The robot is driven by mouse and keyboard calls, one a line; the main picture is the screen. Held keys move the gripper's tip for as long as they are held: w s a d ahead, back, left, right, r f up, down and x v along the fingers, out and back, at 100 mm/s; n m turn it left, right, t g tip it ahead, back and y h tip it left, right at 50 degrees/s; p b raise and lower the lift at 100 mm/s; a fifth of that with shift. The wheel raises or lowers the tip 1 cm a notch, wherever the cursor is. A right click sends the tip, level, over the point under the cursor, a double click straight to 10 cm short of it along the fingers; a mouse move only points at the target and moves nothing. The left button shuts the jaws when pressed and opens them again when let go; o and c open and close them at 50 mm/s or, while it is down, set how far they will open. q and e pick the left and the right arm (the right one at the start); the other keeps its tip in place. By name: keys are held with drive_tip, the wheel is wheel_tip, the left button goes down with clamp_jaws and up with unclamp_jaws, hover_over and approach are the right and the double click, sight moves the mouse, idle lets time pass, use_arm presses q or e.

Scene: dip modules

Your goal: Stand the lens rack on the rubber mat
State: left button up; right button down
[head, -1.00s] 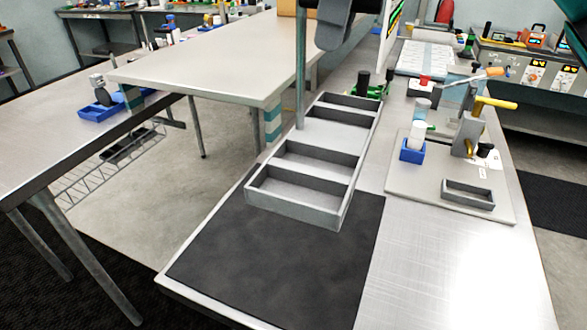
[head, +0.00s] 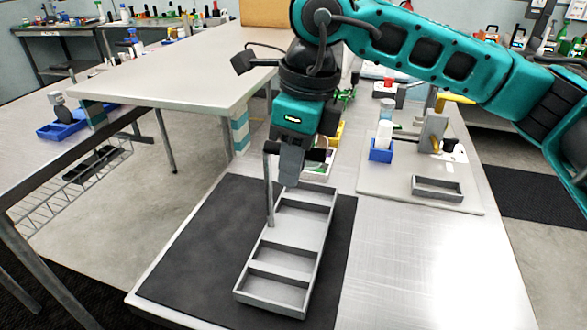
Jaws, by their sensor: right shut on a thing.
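The lens rack is a long grey tray (head: 299,231) with several compartments and a thin upright post at its left side. It is level and lies over the black rubber mat (head: 195,252), its long side running away from me. I cannot tell whether its underside touches the mat. My right gripper (head: 291,170) points down above the far part of the rack, shut on its raised handle. The gripper hides part of the handle and the rack's far end. My left gripper is out of view.
A board (head: 397,191) at the right carries a small grey tray (head: 437,188), a blue holder (head: 381,152) with a white bottle, and a clamp stand. The metal bench right of the mat is clear. Another table (head: 180,75) stands behind at left.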

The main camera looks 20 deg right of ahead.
drive_tip(key=shift+f, duration=0.9)
drive_tip(key=c, duration=1)
unclamp_jaws()
drive_tip(key=shift+f, duration=0.1)
drive_tip(key=shift+o, duration=0.2)
drive_tip(key=r, duration=0.4)
drive_tip(key=d+r, duration=0.1)
drive_tip(key=r, duration=0.3)
drive_tip(key=s+r, duration=0.1)
drive_tip(key=r, duration=0.3)
drive_tip(key=shift+d+r, duration=0.15)
drive_tip(key=shift+d, duration=0.1)
